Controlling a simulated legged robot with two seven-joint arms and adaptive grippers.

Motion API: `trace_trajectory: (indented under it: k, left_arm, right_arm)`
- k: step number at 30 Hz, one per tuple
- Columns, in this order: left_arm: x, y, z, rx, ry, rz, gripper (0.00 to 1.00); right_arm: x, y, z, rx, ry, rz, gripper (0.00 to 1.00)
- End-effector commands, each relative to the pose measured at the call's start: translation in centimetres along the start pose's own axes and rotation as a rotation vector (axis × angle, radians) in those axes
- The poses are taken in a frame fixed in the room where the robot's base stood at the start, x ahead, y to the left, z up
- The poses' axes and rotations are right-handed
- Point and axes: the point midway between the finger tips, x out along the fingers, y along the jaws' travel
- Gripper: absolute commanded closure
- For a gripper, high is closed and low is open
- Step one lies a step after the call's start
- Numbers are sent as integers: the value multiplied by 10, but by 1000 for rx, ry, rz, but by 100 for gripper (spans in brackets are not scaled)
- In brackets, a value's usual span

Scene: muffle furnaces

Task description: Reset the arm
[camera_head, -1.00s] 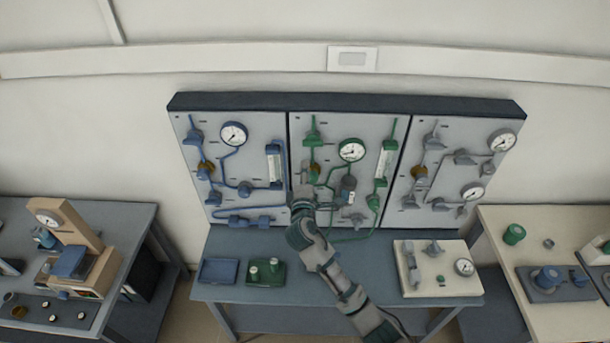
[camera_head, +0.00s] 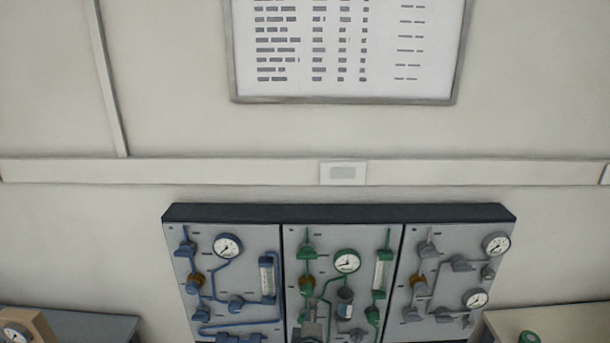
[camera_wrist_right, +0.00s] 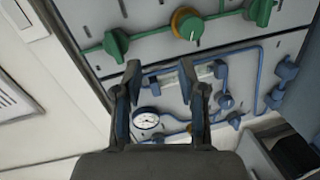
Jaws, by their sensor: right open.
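A green valve handle (camera_wrist_right: 116,45) is near the left fingertip in that picture; I cannot tell the gap in depth. My left gripper is in neither view.
The blue-piped panel (camera_head: 205,240) and grey-piped panel (camera_head: 450,250) flank the green one. A framed chart (camera_head: 345,100) hangs on the wall above. Side benches (camera_head: 90,325) (camera_head: 560,322) show at the lower corners.

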Motion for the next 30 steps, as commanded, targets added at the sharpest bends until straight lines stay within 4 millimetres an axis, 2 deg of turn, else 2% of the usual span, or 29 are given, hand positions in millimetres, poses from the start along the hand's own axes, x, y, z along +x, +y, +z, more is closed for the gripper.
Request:
trace_trajectory:
  k: [1, 5, 6, 8, 9, 12, 18, 24, 30]
  left_arm:
    - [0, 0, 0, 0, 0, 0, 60]
    - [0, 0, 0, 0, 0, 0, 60]
    - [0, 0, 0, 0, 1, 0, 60]
    - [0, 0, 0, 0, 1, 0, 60]
    - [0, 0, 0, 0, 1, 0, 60]
    - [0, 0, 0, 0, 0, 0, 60]
    - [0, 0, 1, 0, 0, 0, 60]
    - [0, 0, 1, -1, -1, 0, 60]
    - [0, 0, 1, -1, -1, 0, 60]
  right_arm:
    - [-10, -33, 24, 86, -32, -78, 59]
    - [-52, -112, 88, 345, -142, -280, 59]
    - [-68, -135, 107, 423, -182, -339, 59]
    - [-97, -167, 134, 532, -247, -423, 59]
    - [-118, -186, 151, 603, -294, -476, 59]
    - [-167, -222, 184, 742, -400, -581, 59]
    - [-242, -257, 222, 908, -556, -708, 59]
    - [-303, -272, 246, 1010, -679, -789, 59]
    - [-359, -278, 263, 1085, -793, -856, 59]
